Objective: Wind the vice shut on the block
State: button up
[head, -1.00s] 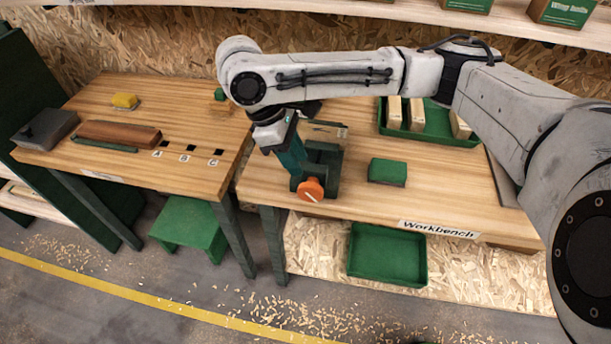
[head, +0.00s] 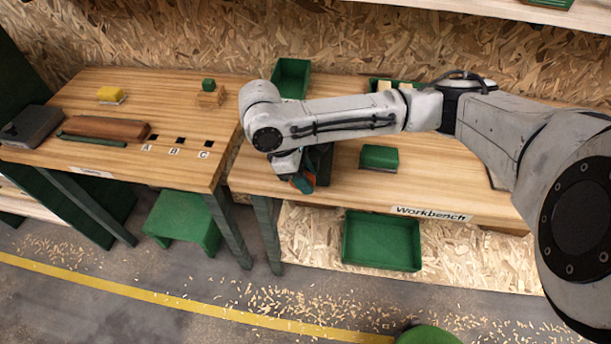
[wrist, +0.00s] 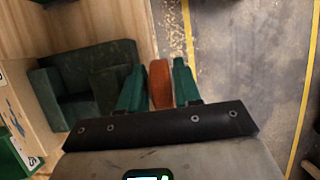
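The vice (wrist: 85,85) is a dark green body on the workbench. It shows on the left of the wrist view; in the head view my arm mostly hides it. In the head view my gripper (head: 302,183) is tilted down at the vice's front.
A green bin (head: 291,77) stands behind. A green tray (head: 382,240) is below the front edge. The left table (head: 190,105) holds several items. Open floor lies in front.

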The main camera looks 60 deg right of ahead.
grip_shut()
jog(key=shift+t, duration=0.4)
jog(key=t+b, duration=0.1)
jog(key=f+t+y+b, duration=0.1)
jog(key=t+b, duration=0.1)
jog(key=shift+s+d+t+y, duration=0.1)
jog(key=shift+s+t+y, duration=0.1)
jog(key=shift+t+y, duration=0.1)
jog(key=t+b, duration=0.2)
jog(key=b, duration=0.2)
jog(key=t+y+b, duration=0.1)
jog(key=t+b, duration=0.1)
jog(key=b, duration=0.1)
jog(key=shift+s+f+b, duration=0.1)
jog(key=shift+f+b, duration=0.3)
jog(key=shift+r+t+y+b, duration=0.3)
jog(key=shift+t+y+b, duration=0.4)
jog(key=shift+t+b, duration=0.8)
jog(key=shift+t, duration=0.4)
